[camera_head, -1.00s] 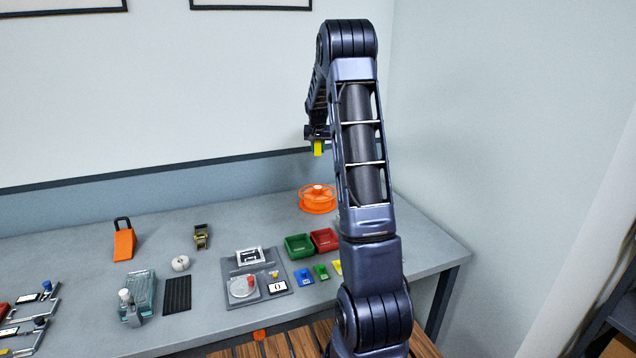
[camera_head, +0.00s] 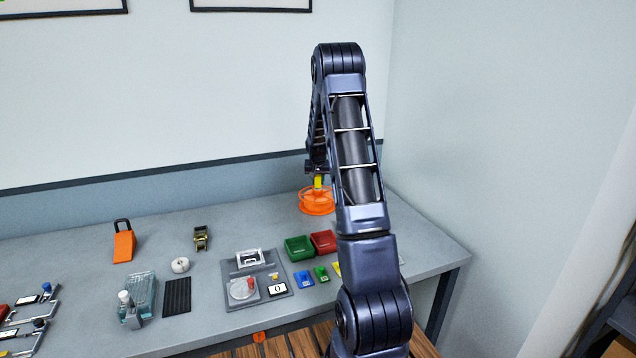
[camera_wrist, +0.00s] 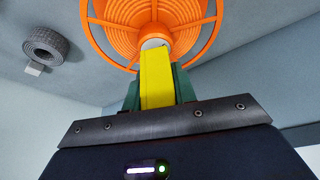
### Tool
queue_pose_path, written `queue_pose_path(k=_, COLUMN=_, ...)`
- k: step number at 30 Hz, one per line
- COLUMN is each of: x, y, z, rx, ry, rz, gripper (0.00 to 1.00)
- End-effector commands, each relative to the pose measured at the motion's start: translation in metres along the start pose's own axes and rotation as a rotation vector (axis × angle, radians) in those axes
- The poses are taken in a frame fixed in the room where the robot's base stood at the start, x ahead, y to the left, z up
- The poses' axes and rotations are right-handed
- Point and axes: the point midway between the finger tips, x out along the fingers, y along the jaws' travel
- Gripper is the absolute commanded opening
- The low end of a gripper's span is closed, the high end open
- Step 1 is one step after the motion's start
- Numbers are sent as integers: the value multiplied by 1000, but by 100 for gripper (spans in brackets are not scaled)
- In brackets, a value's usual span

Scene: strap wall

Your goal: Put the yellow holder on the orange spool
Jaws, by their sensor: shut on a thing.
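The orange spool (camera_head: 317,203) lies flat at the back of the grey table, in front of the wall. My gripper (camera_head: 318,172) is above the spool, pointing down. It is shut on the yellow holder (camera_wrist: 156,80), a block that also shows just over the spool in the head view (camera_head: 319,182). The holder's far end overlaps the spool's hub in the wrist view. I cannot tell whether it touches the hub.
A dark ridged roll (camera_wrist: 47,45) lies near the spool in the wrist view. Green (camera_head: 299,248) and red (camera_head: 323,241) bins stand in front of the spool. An orange wedge-shaped thing (camera_head: 124,246) stands far left. The table between it and the spool is mostly clear.

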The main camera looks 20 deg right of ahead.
Motion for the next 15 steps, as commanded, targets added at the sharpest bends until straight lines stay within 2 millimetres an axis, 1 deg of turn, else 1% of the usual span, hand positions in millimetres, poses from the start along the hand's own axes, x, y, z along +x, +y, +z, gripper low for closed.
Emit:
queue_pose_path(k=1, x=4, y=0, z=2, rx=0, ry=0, rz=0, gripper=2)
queue_pose_path(k=3, x=7, y=0, z=3, rx=0, ry=1, rz=0, gripper=2)
queue_pose_path(k=13, x=9, y=0, z=4, rx=1, ry=0, rz=0, gripper=2)
queue_pose_path(k=14, x=9, y=0, z=4, rx=1, ry=0, rz=0, gripper=31)
queue_pose_path(k=15, x=9, y=0, z=4, rx=1, ry=0, rz=0, gripper=39)
